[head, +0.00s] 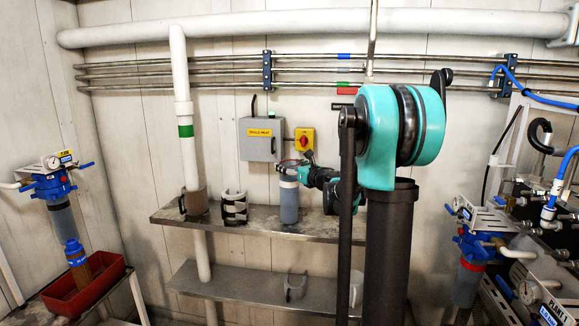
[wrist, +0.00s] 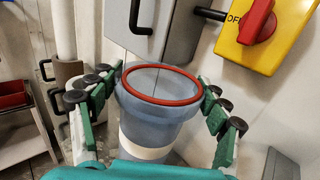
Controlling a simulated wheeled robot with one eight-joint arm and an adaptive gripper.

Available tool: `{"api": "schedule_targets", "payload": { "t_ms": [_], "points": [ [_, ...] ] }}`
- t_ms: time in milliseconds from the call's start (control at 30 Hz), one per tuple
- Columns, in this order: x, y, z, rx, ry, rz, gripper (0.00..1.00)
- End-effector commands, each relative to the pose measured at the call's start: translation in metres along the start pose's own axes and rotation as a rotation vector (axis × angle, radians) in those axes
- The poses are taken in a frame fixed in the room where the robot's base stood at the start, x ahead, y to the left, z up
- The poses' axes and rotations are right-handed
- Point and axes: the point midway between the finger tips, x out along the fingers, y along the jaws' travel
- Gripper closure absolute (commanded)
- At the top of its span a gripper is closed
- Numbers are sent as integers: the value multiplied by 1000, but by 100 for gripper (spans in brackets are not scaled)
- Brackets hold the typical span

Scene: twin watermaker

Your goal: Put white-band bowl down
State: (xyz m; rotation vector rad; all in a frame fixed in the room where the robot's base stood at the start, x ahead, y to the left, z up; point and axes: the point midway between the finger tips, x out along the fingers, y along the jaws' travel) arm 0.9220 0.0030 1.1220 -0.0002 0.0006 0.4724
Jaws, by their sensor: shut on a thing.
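The white-band bowl (head: 289,206) is a tall, translucent blue cup, upright at the upper metal shelf (head: 255,227). In the head view its base shows against the shelf top; I cannot tell whether it touches or hangs just above. My gripper (head: 292,170) is shut on the bowl near its top, reaching in from the right. In the wrist view the bowl (wrist: 150,132) shows its open mouth with a red-orange ring and a white band lower down. My gripper's green fingers (wrist: 160,98) lie on both sides of it. The bowl's lower part is hidden there.
A white-and-black holder (head: 234,208) and a brown cup at the pipe (head: 195,203) stand left on the shelf. A grey box (head: 260,139) and yellow switch (head: 304,141) are on the wall above. A lower shelf (head: 250,288) runs beneath. Shelf space between holder and bowl is clear.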

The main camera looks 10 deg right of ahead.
Motion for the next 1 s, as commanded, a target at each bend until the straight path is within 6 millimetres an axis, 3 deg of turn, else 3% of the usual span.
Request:
{"api": "schedule_targets", "payload": {
  "t_ms": [167,200,333,733,867,1000],
  "points": [
    [0,0,-3,0,0,0,84],
    [0,0,-3,0,0,0,19],
    [0,0,-3,0,0,0,3],
    [0,0,1,0,0,0,3],
    [-16,-1,0,0,0,-2,3],
    [-44,-1,0,0,0,-3,3]
  ]
}}
